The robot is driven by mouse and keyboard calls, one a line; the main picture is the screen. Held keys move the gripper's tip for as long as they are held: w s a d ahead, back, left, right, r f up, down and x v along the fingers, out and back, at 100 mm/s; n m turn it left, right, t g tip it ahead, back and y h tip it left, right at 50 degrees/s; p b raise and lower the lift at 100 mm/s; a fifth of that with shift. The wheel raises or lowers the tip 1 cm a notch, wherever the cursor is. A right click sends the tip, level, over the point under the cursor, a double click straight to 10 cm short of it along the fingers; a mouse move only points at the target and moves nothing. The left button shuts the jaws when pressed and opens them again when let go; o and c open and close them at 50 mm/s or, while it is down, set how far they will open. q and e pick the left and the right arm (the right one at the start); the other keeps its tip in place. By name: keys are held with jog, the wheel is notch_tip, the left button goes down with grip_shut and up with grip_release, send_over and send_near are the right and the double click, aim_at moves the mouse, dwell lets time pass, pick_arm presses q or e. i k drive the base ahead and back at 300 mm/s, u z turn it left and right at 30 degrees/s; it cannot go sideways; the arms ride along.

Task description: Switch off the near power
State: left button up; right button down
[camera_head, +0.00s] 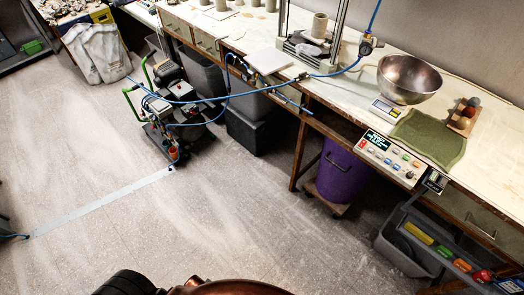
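A pale control panel (391,158) is fixed at the front edge of the long workbench, right of centre. It has a dark display with green text (377,140), a red button or light at its left end and rows of small coloured buttons. The labels are too small to read, so I cannot tell which control is the power or whether it is on. A small black device (436,181) with a light face sits beside the panel's right end. Neither of my grippers shows; only dark and copper-coloured parts of my own body show at the bottom edge.
The workbench (480,165) carries a metal bowl (408,78), a scale (387,109) and a green cloth (430,137). Below stand a purple bin (341,170) and a grey bin (412,243). A compressor-like machine (175,108) with blue hoses stands left. The floor in front is clear.

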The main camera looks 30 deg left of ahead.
aim_at(362, 144)
jog(key=z, duration=0.2)
jog(key=i, duration=0.9)
jog(key=u, duration=0.3)
